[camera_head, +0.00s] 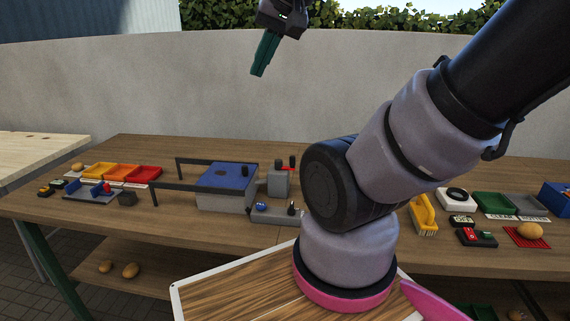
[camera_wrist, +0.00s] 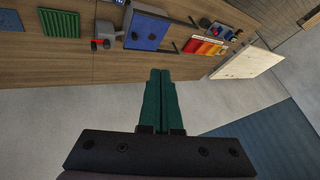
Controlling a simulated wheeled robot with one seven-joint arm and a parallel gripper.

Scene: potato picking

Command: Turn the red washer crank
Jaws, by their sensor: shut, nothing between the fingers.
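The red crank (camera_head: 292,162) is a small red piece beside a grey box (camera_head: 279,183) on the wooden table, right of the blue-topped machine (camera_head: 227,178). In the wrist view the red crank (camera_wrist: 97,44) shows at the upper left by the grey box (camera_wrist: 106,29). The crank's exact shape is too small to tell. My gripper (camera_head: 258,73) has green fingers and hangs high above the table, before the wall, well apart from the crank. In the wrist view the fingers of my gripper (camera_wrist: 160,75) are together and empty.
Yellow, orange and red trays (camera_head: 118,172) lie on the table's left. Black rails (camera_head: 176,187) run beside the blue-topped machine. A yellow brush (camera_head: 423,215), green tray (camera_head: 494,203) and a potato (camera_head: 530,231) are at the right. Air around my gripper is free.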

